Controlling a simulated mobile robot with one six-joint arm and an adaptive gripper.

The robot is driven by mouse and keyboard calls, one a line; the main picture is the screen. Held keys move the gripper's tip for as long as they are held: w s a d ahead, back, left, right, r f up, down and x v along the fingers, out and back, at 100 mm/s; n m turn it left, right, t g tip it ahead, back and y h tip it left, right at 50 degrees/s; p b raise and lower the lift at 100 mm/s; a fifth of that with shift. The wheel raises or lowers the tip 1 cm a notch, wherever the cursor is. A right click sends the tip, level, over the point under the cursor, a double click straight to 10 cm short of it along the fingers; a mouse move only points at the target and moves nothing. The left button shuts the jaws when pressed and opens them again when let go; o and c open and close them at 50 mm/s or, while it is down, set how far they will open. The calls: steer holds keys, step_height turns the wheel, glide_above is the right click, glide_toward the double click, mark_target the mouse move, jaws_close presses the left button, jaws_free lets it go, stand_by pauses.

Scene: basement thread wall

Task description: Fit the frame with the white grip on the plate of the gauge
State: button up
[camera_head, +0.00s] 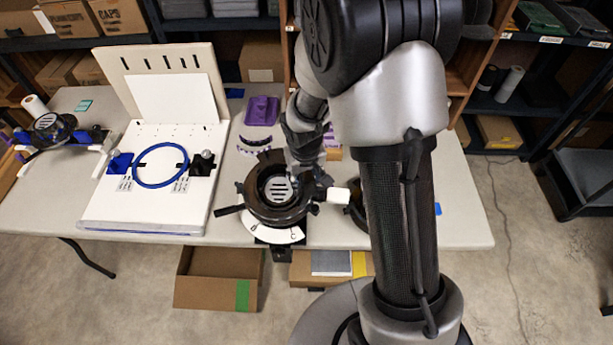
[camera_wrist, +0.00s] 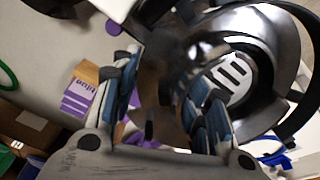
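The gauge (camera_head: 250,197) is a black round body near the table's front edge, with a slotted silver plate (camera_head: 279,189) in its middle and a white scale arc (camera_head: 272,236) in front. The slotted plate also shows in the wrist view (camera_wrist: 226,80). A white grip (camera_head: 338,195) shows just right of the gauge; its frame is mostly hidden by my gripper and cannot be traced. A white block shows at the top of the wrist view (camera_wrist: 113,9). My gripper (camera_wrist: 172,78) is over the gauge's right side, its blue-padded fingers apart, with dark shiny metal beyond them.
A white board (camera_head: 150,208) with a blue ring (camera_head: 137,169) stands left of the gauge. A purple block (camera_head: 262,111) lies behind it. A similar round device (camera_head: 50,123) stands at the far left. An open cardboard box (camera_head: 215,290) is below the table.

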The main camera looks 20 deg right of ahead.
steer(key=shift+o, duration=1.3)
steer(key=shift+x, duration=1)
steer(key=shift+o, duration=0.7)
steer(key=shift+s, duration=0.15)
steer(key=shift+o, duration=0.3)
steer(key=shift+r, duration=0.2)
steer(key=shift+r, duration=0.1)
steer(key=s+r+t, duration=0.1)
steer(key=s+r, duration=0.4)
steer(key=r, duration=0.6)
steer(key=s+r, duration=0.4)
steer(key=r, duration=0.6)
steer(key=s+r+t, duration=0.1)
steer(key=s+r, duration=0.4)
steer(key=s, duration=0.8)
steer(key=shift+r+m+y, duration=0.25)
steer(key=shift+m+y, duration=0.15)
